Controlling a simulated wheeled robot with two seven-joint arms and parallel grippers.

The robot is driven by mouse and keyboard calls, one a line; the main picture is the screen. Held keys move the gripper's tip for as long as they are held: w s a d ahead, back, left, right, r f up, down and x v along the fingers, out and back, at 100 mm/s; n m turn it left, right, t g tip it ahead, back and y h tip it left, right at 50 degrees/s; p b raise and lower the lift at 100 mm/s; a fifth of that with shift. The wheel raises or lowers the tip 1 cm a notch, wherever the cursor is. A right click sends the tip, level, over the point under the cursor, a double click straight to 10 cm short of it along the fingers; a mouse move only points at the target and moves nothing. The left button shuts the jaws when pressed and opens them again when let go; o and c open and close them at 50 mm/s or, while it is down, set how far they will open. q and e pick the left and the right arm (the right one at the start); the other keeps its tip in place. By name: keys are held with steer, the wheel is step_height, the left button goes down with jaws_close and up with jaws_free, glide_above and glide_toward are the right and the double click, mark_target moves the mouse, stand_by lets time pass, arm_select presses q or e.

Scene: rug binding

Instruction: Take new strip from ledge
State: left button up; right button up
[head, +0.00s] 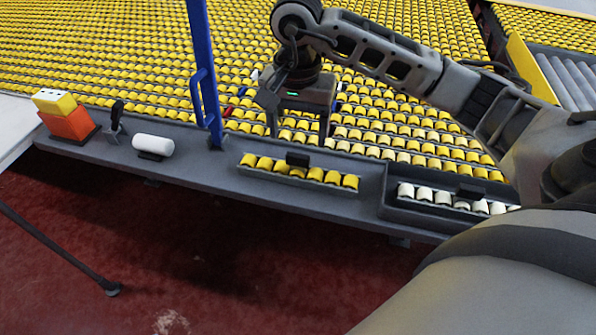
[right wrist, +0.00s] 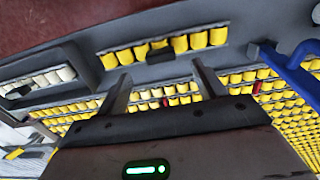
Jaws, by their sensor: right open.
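A strip of yellow rollers with a black grip block (head: 298,159), seemingly the new strip (head: 330,177), lies on the grey ledge (head: 205,165). It also shows in the right wrist view (right wrist: 198,41), ahead of the fingertips. My right gripper (head: 298,128) is open and empty above the roller bed, just behind the strip and apart from it. In the right wrist view its two fingers (right wrist: 160,74) stand wide on either side of the black block. A strip of white rollers (head: 442,197) lies in a grey tray (head: 400,212) to the right. My left gripper is out of view.
A blue post (head: 203,70) with a handle rises from the ledge left of the strip. Further left are a white cylinder (head: 153,145), a black-handled tool (head: 116,115) and an orange-and-yellow block (head: 68,122). The yellow roller bed (head: 130,55) spreads behind; red floor (head: 200,250) lies in front.

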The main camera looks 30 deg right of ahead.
mark_target(298, 155)
step_height(298, 155, down, 8)
steer(key=shift+d+r+p, duration=0.1)
steer(key=shift+r+p, duration=0.1)
steer(key=shift+p, duration=0.4)
steer(key=shift+c, duration=0.3)
steer(key=shift+w, duration=0.1)
steer(key=c, duration=1.2)
steer(key=shift+r, duration=0.1)
